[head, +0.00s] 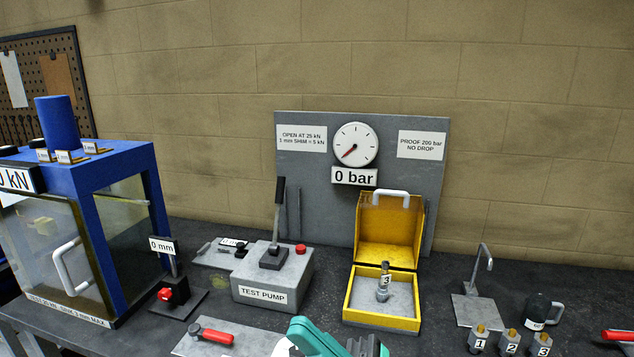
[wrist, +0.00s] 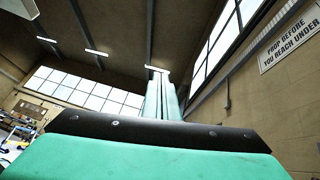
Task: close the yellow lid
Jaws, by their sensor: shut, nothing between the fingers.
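The yellow lid (head: 375,228) stands open and upright at the back of the yellow box (head: 385,322) in the head view. A pale handle (head: 390,193) sits across the lid's top edge.
The grey test pump (head: 272,285) with its upright lever (head: 279,205) stands left of the box. A grey panel with a gauge (head: 356,145) rises behind. A bent rod stand (head: 478,300), a dark mug (head: 541,312) and numbered fittings (head: 510,342) stand right. A blue press (head: 125,195) stands far left.

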